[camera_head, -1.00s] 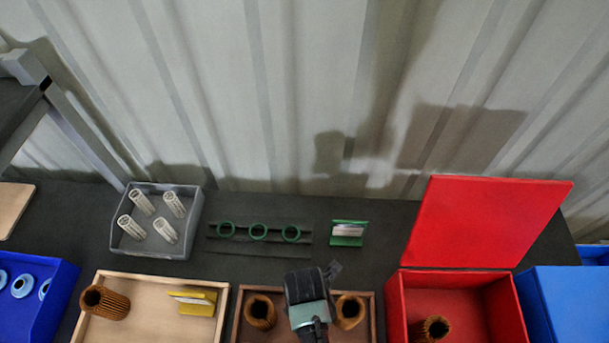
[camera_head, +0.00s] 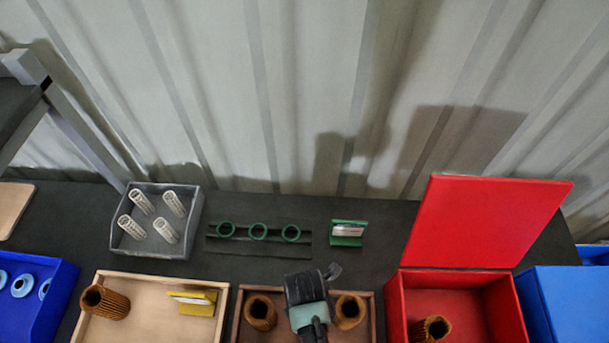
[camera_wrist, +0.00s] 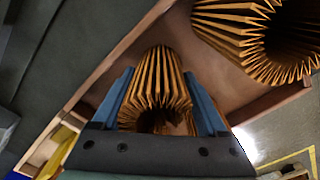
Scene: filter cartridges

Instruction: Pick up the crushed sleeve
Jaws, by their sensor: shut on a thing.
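My gripper (camera_head: 308,318) is over the dark brown wooden tray (camera_head: 236,322). In the wrist view its blue fingers (camera_wrist: 160,108) are shut on an orange-brown pleated sleeve (camera_wrist: 158,78), one on each side. My gripper hides this sleeve in the head view, and I cannot tell how crushed it is. A second pleated sleeve (camera_wrist: 262,40) is at the upper right of the wrist view, apart from the fingers. The head view shows sleeves left (camera_head: 261,312) and right (camera_head: 349,311) of my gripper.
A pale tray (camera_head: 140,284) with a sleeve and a yellow holder (camera_head: 198,302) is at left. The open red box (camera_head: 455,280) at right holds a sleeve (camera_head: 431,329). Behind are a grey bin (camera_head: 150,247), green rings (camera_head: 258,232) and a green holder (camera_head: 347,233).

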